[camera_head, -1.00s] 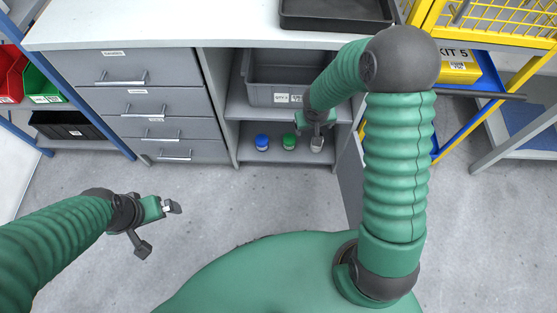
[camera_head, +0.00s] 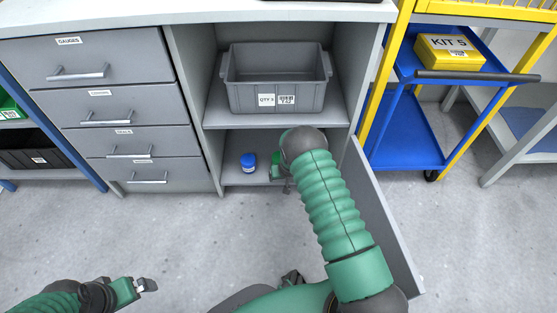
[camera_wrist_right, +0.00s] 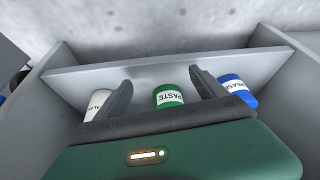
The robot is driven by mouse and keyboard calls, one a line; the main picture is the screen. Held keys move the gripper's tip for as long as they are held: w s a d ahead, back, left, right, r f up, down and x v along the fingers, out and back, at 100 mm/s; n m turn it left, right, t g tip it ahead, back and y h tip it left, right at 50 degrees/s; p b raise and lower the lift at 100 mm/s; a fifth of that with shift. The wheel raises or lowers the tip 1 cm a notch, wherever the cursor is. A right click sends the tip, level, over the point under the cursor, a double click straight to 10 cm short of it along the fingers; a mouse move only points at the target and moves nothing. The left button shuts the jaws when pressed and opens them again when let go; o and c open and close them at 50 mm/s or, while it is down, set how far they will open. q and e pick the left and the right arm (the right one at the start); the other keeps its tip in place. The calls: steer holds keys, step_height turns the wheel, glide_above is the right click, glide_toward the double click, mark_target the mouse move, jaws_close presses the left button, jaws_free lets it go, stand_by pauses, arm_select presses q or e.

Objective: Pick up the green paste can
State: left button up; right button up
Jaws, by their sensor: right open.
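The green paste can (camera_wrist_right: 169,96) stands on the lower shelf, labelled PASTE, between the two fingers in the right wrist view. My right gripper (camera_wrist_right: 160,78) is open, with one finger on each side of the can; I cannot tell if either touches it. In the head view my right arm (camera_head: 325,195) reaches into the lower compartment and mostly hides the gripper and the can.
A blue grease can (camera_head: 248,162) stands left of my right arm on the lower shelf. A white-labelled can (camera_wrist_right: 97,104) stands on the paste can's other side. A grey bin (camera_head: 277,80) sits on the shelf above. An open cabinet door (camera_head: 382,225) stands at the right.

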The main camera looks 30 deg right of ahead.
steer(key=shift+w+d+f+b, duration=0.15)
steer(key=shift+w+d+b, duration=0.1)
steer(key=shift+w+b, duration=0.3)
steer(key=shift+w+d+f+b, duration=0.2)
steer(key=shift+w+b, duration=0.1)
steer(key=shift+w, duration=0.3)
steer(key=shift+w+d+r+b, duration=0.1)
steer(key=shift+w+d+b, duration=0.05)
steer(key=shift+w+b, duration=0.15)
steer(key=shift+w+d+b, duration=0.15)
steer(key=shift+w, duration=0.25)
steer(key=w+b, duration=0.1)
steer(key=w+d+b, duration=0.1)
steer(key=w+b, duration=0.1)
steer(key=w+f+b, duration=0.1)
steer(key=w+b, duration=0.1)
steer(key=shift+d, duration=0.4)
steer(key=shift+r, duration=0.1)
steer(key=shift+c, duration=0.4)
steer(key=c, duration=1.6)
steer(key=shift+o, duration=0.2)
steer(key=shift+s, duration=0.1)
steer(key=shift+r, duration=0.1)
